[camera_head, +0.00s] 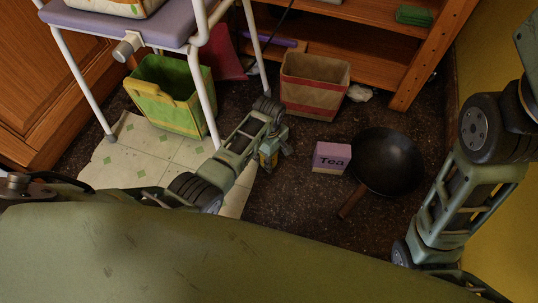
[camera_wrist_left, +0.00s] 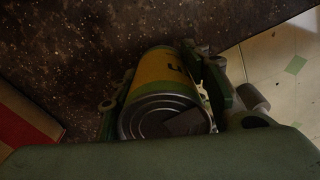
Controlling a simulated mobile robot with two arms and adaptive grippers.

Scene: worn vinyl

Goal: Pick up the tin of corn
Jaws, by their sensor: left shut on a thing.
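The tin of corn is a yellow can with a green band and a bare metal end. In the left wrist view the tin (camera_wrist_left: 162,98) lies between the fingers of my left gripper (camera_wrist_left: 165,100), which is shut on it. In the head view the tin (camera_head: 266,160) shows as a small yellow patch, mostly hidden by my left gripper (camera_head: 268,150). I cannot tell whether it touches the floor. My right arm stands at the right edge, and its gripper is out of view.
A purple tea box (camera_head: 331,157) and a dark pan (camera_head: 388,162) are on the dark floor to the right. A tan and red bin (camera_head: 313,86) stands behind, a green bin (camera_head: 168,96) at the left. A white-legged chair (camera_head: 150,25) and an orange shelf (camera_head: 350,40) stand at the back.

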